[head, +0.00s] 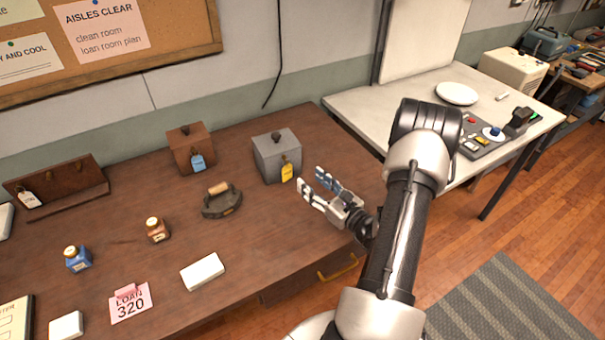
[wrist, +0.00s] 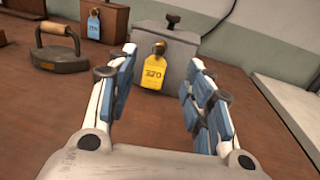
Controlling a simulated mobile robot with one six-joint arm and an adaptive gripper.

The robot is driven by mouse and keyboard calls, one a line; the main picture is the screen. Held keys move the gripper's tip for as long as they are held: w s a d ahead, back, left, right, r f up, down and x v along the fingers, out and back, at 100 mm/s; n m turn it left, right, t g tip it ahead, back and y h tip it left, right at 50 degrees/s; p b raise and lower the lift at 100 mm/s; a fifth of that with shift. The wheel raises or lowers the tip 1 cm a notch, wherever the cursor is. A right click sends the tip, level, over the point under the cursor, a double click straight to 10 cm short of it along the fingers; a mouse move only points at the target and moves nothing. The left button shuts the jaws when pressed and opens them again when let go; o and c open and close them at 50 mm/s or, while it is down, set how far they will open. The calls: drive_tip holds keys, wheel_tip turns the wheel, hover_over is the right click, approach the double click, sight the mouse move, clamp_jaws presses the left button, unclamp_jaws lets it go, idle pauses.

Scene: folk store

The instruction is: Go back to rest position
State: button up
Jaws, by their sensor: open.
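My gripper (head: 318,190) is open and empty, a little above the brown wooden table (head: 110,215) near its right end. In the wrist view its two fingers (wrist: 160,92) stand apart with blue pads facing inward. A grey metal box (head: 278,158) with a dark knob and a yellow tag stands just beyond the fingertips. The grey box also shows between and behind the fingers in the wrist view (wrist: 175,58), its tag reading 320 or similar. The gripper appears apart from the box.
A brown box (head: 190,151) with a blue tag and an old iron (head: 221,203) stand left of the grey box. Two ink bottles, white blocks and a pink LOAN 320 card (head: 130,303) lie nearer. A white table (head: 395,98) adjoins at right.

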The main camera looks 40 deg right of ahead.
drive_tip(key=shift+s, duration=0.85)
drive_tip(key=shift+a, duration=0.1)
